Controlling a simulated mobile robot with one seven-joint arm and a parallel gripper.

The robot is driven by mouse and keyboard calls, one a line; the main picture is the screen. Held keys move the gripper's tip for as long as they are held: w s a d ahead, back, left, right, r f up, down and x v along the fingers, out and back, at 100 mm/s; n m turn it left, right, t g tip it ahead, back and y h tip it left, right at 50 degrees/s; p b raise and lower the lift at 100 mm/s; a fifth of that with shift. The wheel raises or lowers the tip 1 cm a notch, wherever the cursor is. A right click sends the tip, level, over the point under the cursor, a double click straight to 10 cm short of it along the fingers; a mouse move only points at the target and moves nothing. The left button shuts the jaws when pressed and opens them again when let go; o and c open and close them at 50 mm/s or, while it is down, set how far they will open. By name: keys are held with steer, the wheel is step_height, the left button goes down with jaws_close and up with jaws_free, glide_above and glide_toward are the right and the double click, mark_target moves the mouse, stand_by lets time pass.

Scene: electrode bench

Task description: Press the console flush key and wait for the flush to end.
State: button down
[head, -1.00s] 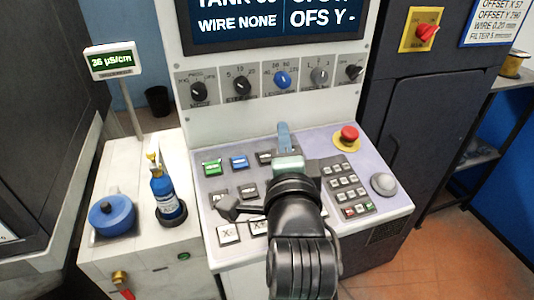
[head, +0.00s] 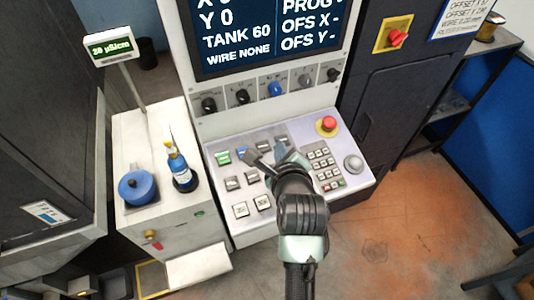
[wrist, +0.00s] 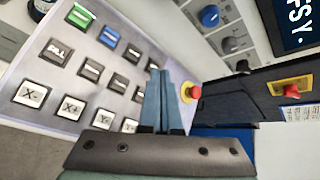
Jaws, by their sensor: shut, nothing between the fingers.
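The console (head: 215,175) has a sloped key panel with a green key (head: 223,158), a blue key (head: 242,152) and several dark and white keys. In the wrist view the green key (wrist: 79,17) and blue key (wrist: 107,38) are lit at the upper left. Which key is the flush key cannot be read. My gripper (head: 281,146) is shut and empty above the panel. In the wrist view its blue fingers (wrist: 160,73) are together, in front of the panel's right part; contact with a key cannot be told. The screen (head: 262,35) reads TANK 60 and WIRE NONE.
A red emergency button (head: 329,123) and a number keypad (head: 322,165) are close to my gripper.

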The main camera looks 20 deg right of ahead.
steer(key=shift+s+m+p, duration=0.3)
steer(key=shift+m+p, duration=0.2)
steer(key=shift+f, duration=0.1)
steer(key=f+b, duration=0.2)
steer(key=w+f+b, duration=0.1)
steer(key=f+b, duration=0.4)
steer(key=b, duration=0.1)
steer(key=shift+w+a+f, duration=0.1)
steer(key=shift+w+f, duration=0.2)
steer(key=shift+f, duration=0.05)
steer(key=shift+w+f+b, duration=0.15)
steer(key=shift+f+b, duration=0.15)
steer(key=shift+f, duration=0.1)
steer(key=shift+f, duration=0.15)
stand_by(1.4)
steer(key=shift+f, duration=0.25)
steer(key=shift+w+f+b, duration=0.15)
steer(key=shift+f+b, duration=0.15)
steer(key=shift+f, duration=0.1)
stand_by(0.6)
steer(key=shift+s+r+p, duration=0.2)
steer(key=shift+r+p, duration=0.6)
steer(key=shift+p, duration=0.15)
